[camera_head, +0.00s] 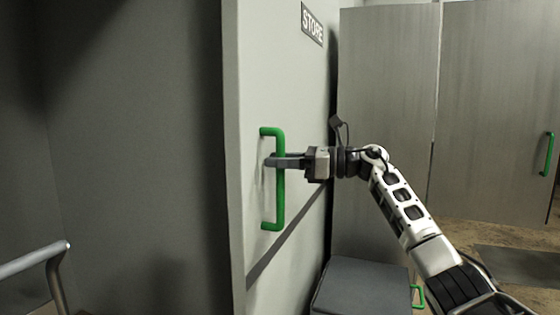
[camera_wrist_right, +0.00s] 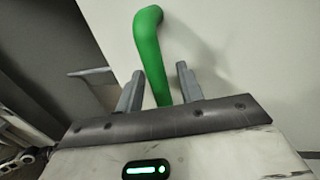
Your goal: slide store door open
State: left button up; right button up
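The store door (camera_head: 285,80) is a pale grey panel with a STORE sign (camera_head: 312,24) near its top. A green vertical bar handle (camera_head: 278,205) is fixed near its left edge. My right gripper (camera_head: 271,161) reaches in from the right at the upper half of the handle. In the right wrist view the green handle (camera_wrist_right: 150,45) passes between the two grey fingers, with a small gap visible on each side. The fingers are apart and the gripper looks open around the bar. My left gripper is in neither view.
Left of the door's edge is a dark grey recess (camera_head: 135,150). A grey metal rail (camera_head: 35,260) stands at the lower left. A dark grey box-like top (camera_head: 360,287) with a green handle lies below my right arm. Metal panels (camera_head: 385,110) stand behind at the right.

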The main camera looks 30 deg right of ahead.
pick_arm(q)
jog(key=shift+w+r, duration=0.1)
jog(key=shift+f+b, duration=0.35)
jog(key=shift+b, duration=0.9)
pick_arm(e)
jog(key=v, duration=1.6)
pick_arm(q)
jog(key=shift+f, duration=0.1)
